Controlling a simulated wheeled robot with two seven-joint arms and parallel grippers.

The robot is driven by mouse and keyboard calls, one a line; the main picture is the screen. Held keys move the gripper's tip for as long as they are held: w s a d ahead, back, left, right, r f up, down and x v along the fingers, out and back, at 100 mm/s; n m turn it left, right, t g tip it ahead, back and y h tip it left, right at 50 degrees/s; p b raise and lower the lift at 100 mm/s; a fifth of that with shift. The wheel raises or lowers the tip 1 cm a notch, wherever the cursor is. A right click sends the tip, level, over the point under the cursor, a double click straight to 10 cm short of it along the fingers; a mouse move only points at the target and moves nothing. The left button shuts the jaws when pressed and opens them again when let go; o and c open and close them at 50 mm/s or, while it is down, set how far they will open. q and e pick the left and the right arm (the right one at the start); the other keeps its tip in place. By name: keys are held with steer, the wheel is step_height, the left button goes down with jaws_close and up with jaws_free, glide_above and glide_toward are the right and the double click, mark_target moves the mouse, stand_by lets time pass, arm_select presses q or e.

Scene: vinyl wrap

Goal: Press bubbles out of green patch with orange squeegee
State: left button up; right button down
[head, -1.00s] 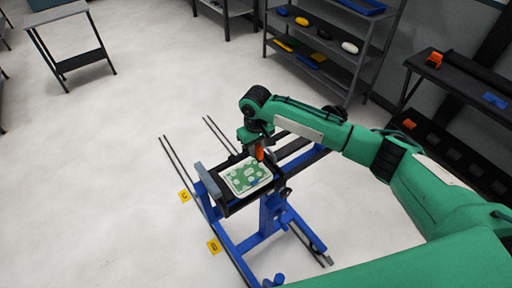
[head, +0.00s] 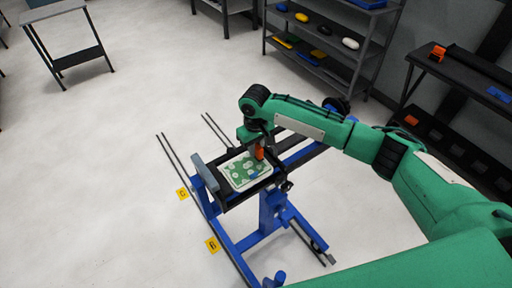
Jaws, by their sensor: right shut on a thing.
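The green patch (head: 243,173) lies on a pale board on the blue and black stand, with several whitish bubble spots on it. My right gripper (head: 259,145) is above the patch's far right part, shut on the orange squeegee (head: 260,153). The squeegee points down, its lower end at or just above the patch; I cannot tell whether it touches. A small blue piece (head: 253,175) shows on the patch's near side. The gripper hides part of the patch's far edge. My left gripper is not in view.
The blue stand (head: 272,212) has rails and a grey upright plate (head: 204,172) left of the patch. Yellow markers (head: 213,244) lie by the floor rails. Shelves (head: 330,72) stand behind, and a dark bench (head: 460,80) at right.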

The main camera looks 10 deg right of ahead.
steer(key=shift+f, duration=0.15)
steer(key=shift+f, duration=0.65)
steer(key=shift+a, duration=0.1)
steer(key=shift+s+a+r+p, duration=0.1)
steer(key=shift+s+a+p, duration=0.15)
steer(key=shift+a+p, duration=0.25)
steer(key=shift+s+a, duration=0.2)
steer(key=shift+a, duration=0.25)
steer(key=shift+s+a+p, duration=0.2)
steer(key=shift+a+p, duration=0.35)
steer(key=shift+p, duration=0.05)
steer(key=shift+s+a, duration=0.2)
steer(key=shift+a, duration=0.25)
steer(key=shift+p, duration=0.3)
